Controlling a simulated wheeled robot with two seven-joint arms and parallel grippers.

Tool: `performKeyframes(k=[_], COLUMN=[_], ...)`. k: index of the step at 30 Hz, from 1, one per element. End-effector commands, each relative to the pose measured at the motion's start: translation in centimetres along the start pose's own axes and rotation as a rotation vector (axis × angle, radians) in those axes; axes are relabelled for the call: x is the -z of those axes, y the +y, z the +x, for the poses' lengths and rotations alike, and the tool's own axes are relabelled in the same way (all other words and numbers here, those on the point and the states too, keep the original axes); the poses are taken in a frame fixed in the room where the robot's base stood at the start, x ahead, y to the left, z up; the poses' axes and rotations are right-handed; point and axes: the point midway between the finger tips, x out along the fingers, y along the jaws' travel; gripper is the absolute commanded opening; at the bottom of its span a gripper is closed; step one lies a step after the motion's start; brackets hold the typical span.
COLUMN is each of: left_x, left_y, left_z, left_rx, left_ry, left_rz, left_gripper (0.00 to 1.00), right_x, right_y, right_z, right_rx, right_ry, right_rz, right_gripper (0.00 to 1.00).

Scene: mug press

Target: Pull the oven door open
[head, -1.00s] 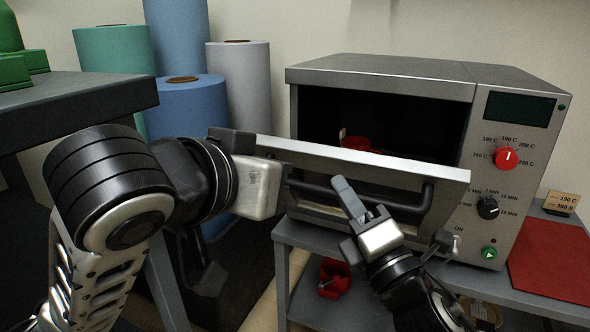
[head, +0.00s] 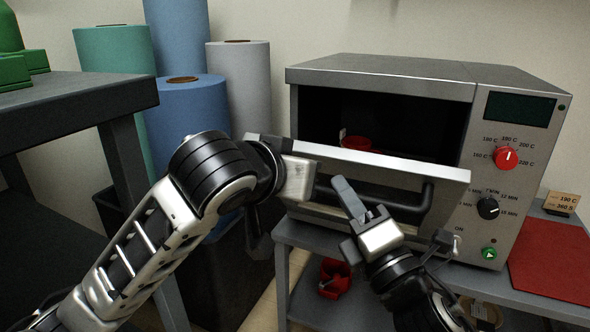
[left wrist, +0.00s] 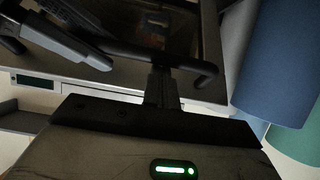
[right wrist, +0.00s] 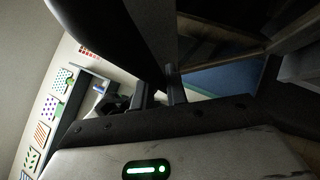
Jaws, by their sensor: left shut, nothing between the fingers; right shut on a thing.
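The oven (head: 380,72) stands at the right with its door (head: 400,166) tilted outward, partly open at the top. A dark bar handle (head: 428,196) runs across the door's front. My right gripper (head: 348,196) is shut on the handle near its middle. My left gripper (head: 312,182) is at the left end of the door, its fingertips mostly hidden in the head view. In the left wrist view its fingers (left wrist: 161,88) are together and empty, close to the handle's end (left wrist: 208,76); whether they touch it I cannot tell.
A red item (head: 357,143) shows inside the dark oven. The oven's control panel has a red dial (head: 505,158). A red mat (head: 550,262) lies at the right. A dark table (head: 80,105) and tall rolls (head: 238,85) stand at the left.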

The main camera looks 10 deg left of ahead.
Motion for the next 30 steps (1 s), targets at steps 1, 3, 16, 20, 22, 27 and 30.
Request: performKeyframes(k=[1,3,16,20,22,27,30], left_x=[0.0,0.0,-2.0,-2.2,-2.3,-2.3,-2.3], left_y=[0.0,0.0,0.0,0.1,0.1,0.1,0.1], left_z=[0.0,0.0,-0.6,-0.6,-0.5,-0.5,-0.5], left_rx=[0.000,0.000,-0.001,-0.001,-0.002,-0.001,0.000], left_ry=[0.001,0.001,0.052,0.044,0.042,0.042,0.042], left_rz=[0.000,0.000,0.000,0.001,0.002,0.002,0.001], left_gripper=[0.00,0.00,0.00,0.00,0.00,0.00,0.00], right_x=[-0.1,-0.1,-0.2,-0.4,-0.4,-0.3,-0.3], right_y=[-0.2,-0.2,-0.2,-0.1,-0.1,0.0,0.1], right_z=[0.0,0.0,0.0,0.1,0.1,0.1,0.1], right_rx=[0.006,0.007,0.005,0.004,0.003,-0.001,-0.004], right_ry=[-0.003,-0.003,-0.005,-0.008,-0.009,-0.007,-0.006], right_rz=[-0.001,-0.001,-0.002,-0.003,-0.004,-0.003,-0.003], right_gripper=[0.00,0.00,0.00,0.00,0.00,0.36,0.36])
